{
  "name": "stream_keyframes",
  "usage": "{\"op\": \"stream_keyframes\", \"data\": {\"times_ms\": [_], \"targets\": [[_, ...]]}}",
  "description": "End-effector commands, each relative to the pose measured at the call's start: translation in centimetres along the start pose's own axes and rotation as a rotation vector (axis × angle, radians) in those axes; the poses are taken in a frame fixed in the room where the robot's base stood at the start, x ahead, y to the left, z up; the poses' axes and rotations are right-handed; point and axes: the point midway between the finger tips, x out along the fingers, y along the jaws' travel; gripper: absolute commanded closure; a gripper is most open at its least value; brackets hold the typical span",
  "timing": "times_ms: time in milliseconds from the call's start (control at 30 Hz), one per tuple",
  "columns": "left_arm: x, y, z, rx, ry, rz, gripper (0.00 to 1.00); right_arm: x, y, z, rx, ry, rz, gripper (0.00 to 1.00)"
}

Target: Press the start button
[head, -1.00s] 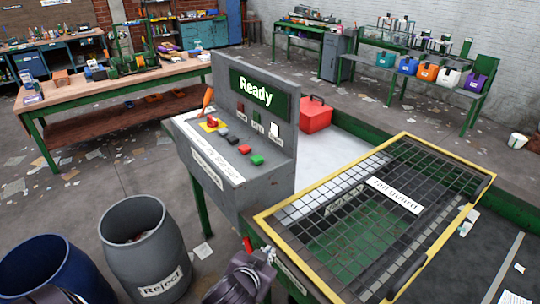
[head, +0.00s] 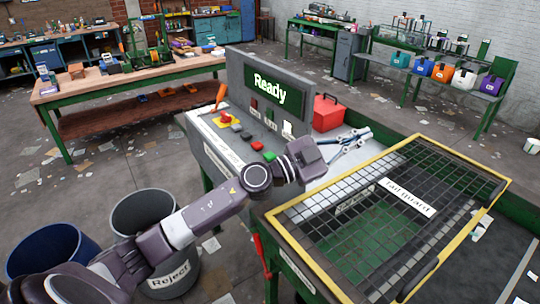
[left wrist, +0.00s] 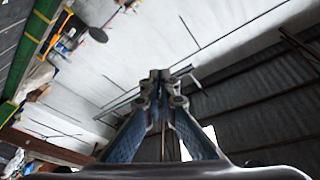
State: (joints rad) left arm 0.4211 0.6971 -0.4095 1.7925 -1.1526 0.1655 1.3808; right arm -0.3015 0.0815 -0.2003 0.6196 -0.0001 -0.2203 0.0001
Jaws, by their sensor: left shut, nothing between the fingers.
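The grey control console (head: 236,80) stands mid-view with a lit green "Ready" display (head: 272,88). On its sloped panel are a green button (head: 269,156), a red button (head: 257,147), a black one (head: 246,136) and a red mushroom button on a yellow plate (head: 225,117). The button labels are too small to read. My left gripper (head: 358,138) is shut and empty, to the right of the panel and apart from the buttons. Its closed fingers also show in the left wrist view (left wrist: 161,76), against a pale wall and dark roofing. My left forearm crosses in front of the console's lower part.
A yellow-framed mesh guard (head: 385,147) labelled "Tail guard" lies right of the console. A red box (head: 328,114) stands behind the gripper. A grey "Reject" barrel (head: 143,207) and a blue barrel (head: 45,252) stand at lower left, partly behind my arm.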

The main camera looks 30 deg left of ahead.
Motion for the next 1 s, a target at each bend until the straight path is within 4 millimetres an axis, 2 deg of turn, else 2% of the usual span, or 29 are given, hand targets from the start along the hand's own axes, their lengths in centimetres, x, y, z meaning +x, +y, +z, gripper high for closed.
{"op": "stream_keyframes", "data": {"times_ms": [133, 267, 400, 600, 800, 1000], "targets": [[0.4, -1.0, 1.9, 0.085, -0.079, 0.196, 1.0, 0.0, 0.1, -0.1, 0.001, 0.001, 0.001, 0.48], [-1.0, -3.0, 5.2, 0.125, -0.233, 0.334, 1.0, 0.0, 0.1, -0.1, 0.001, 0.002, 0.001, 0.48], [-4.2, -7.2, 9.4, 0.136, -0.464, 0.419, 1.0, 0.0, 0.1, -0.2, 0.001, 0.002, 0.001, 0.48], [-9.7, -13.2, 13.1, 0.1, -0.754, 0.429, 1.0, 0.0, 0.1, -0.2, 0.001, 0.003, 0.001, 0.48], [-13.6, -16.9, 14.6, 0.058, -0.922, 0.398, 1.0, 0.0, 0.1, -0.2, 0.001, 0.003, 0.001, 0.48], [-14.9, -18.1, 15.0, 0.041, -0.975, 0.384, 1.0, 0.0, 0.0, -0.2, 0.001, 0.003, 0.001, 0.48]]}}
